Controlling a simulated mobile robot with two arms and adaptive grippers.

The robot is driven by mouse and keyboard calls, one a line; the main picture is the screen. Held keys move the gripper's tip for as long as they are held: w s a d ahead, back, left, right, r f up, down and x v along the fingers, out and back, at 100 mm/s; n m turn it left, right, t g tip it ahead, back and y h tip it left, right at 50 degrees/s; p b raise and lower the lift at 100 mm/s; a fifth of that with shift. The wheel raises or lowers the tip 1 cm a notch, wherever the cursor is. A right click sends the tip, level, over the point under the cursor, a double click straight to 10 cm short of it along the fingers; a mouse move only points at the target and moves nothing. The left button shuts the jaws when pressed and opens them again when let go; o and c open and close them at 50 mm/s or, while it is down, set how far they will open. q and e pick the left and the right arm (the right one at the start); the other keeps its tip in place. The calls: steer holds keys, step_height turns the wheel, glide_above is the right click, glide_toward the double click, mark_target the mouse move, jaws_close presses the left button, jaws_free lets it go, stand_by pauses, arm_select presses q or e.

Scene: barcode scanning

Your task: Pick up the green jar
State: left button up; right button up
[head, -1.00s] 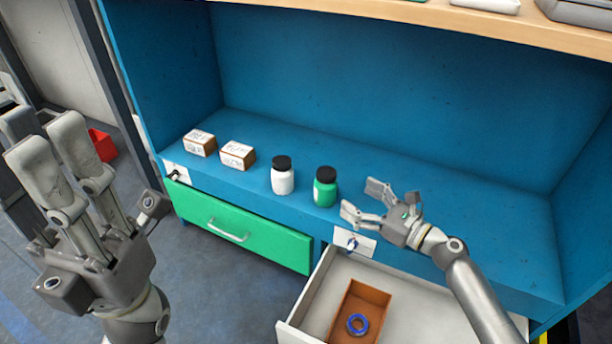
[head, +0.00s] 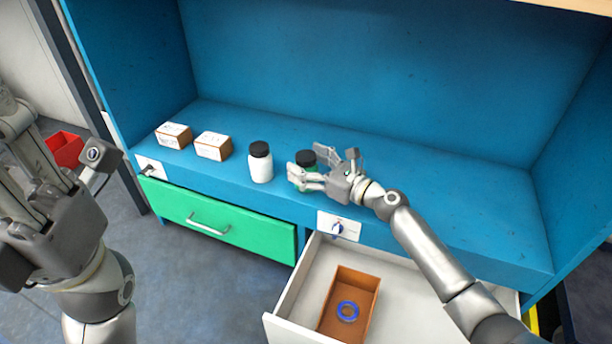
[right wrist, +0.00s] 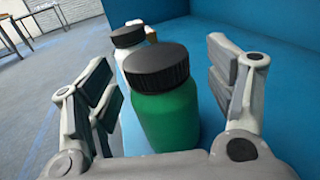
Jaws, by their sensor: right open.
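The green jar (head: 306,158) with a black lid stands upright on the blue shelf, partly hidden by my right gripper (head: 308,167) in the head view. In the right wrist view the green jar (right wrist: 168,115) stands between the spread fingers of my right gripper (right wrist: 160,105). The fingers are open on both sides of it, with a gap visible on the right. My left gripper (head: 40,160) is at the left of the head view, away from the shelf, its fingers partly cut off by the frame edge.
A white jar (head: 261,166) with a black lid stands left of the green jar. Two small boxes (head: 212,146) (head: 173,135) stand further left. Below, a white drawer (head: 290,300) is open, holding a brown tray (head: 372,290) with a blue ring (head: 347,311). The green drawer (head: 240,232) is shut.

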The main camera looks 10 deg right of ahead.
steer(key=shift+w+a, duration=0.2)
steer(key=shift+w, duration=0.05)
steer(key=shift+c, duration=0.2)
steer(key=c, duration=1.2)
steer(key=shift+r, duration=0.15)
